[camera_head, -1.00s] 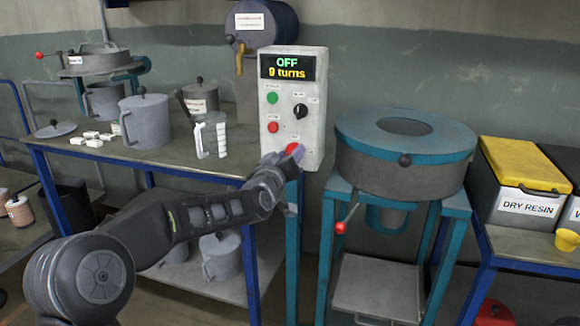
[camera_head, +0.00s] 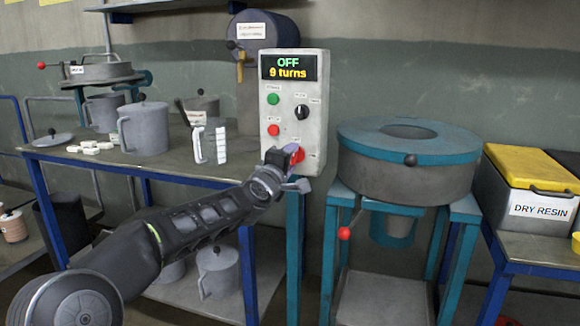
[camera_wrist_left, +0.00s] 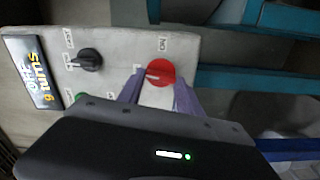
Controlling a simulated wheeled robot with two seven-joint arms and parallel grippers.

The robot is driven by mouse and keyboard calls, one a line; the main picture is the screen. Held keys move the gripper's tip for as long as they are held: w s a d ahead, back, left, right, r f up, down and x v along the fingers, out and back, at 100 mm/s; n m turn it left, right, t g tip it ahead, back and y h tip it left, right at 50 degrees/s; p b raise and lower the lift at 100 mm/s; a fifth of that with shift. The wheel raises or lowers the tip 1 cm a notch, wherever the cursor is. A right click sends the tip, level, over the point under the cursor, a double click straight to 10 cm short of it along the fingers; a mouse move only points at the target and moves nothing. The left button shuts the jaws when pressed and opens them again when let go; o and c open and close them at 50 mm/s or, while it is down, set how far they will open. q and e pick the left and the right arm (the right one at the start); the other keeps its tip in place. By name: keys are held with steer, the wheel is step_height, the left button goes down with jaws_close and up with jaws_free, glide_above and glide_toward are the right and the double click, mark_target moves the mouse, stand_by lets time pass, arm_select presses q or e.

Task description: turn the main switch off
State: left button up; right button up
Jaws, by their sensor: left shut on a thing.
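My right gripper is not in view.
Above the red knob are a green button (camera_head: 273,99), a smaller red button (camera_head: 273,130) and a black selector (camera_head: 302,112). A teal-topped round machine (camera_head: 405,180) stands close on the right. A bench with a grey pot (camera_head: 146,128) is on the left.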

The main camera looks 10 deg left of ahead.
arm_select(q)
steer(key=shift+f+n+b, duration=0.1)
steer(key=shift+n+b, duration=0.3)
steer(key=shift+n, duration=0.5)
steer(key=o, duration=1.4)
steer(key=shift+s, duration=0.1)
steer(key=s, duration=0.2)
steer(key=s+b, duration=0.1)
steer(key=s, duration=0.4)
steer(key=shift+s+a+b, duration=0.25)
steer(key=shift+b, duration=0.1)
